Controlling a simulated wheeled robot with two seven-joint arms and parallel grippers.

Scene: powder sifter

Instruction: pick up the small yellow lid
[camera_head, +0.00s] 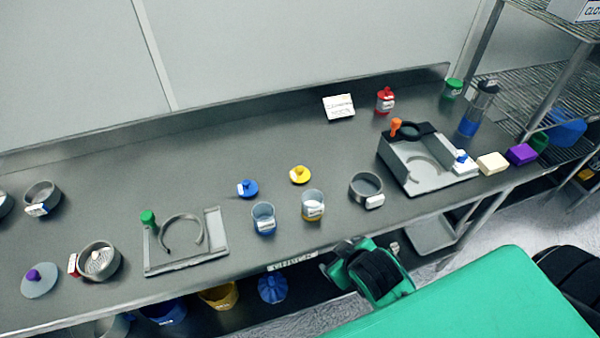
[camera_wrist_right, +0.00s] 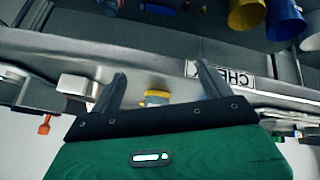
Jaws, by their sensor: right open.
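The small yellow lid (camera_head: 300,175) lies on the grey bench in the head view, with a round knob on top. It is behind a clear jar with a yellow band (camera_head: 312,207) and right of a blue lid (camera_head: 247,188). My right gripper (camera_head: 340,257) is at the bench's front edge, in front of and to the right of the yellow lid, apart from it. In the right wrist view its fingers (camera_wrist_right: 160,87) are spread and empty. A yellow item (camera_wrist_right: 157,97) shows beyond them; I cannot tell if it is the lid. My left gripper is not in view.
A blue-marked jar (camera_head: 264,220) and a metal sieve ring (camera_head: 366,188) stand near the front edge. A grey fixture with an orange knob (camera_head: 396,126) is to the right, another fixture (camera_head: 186,262) to the left.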

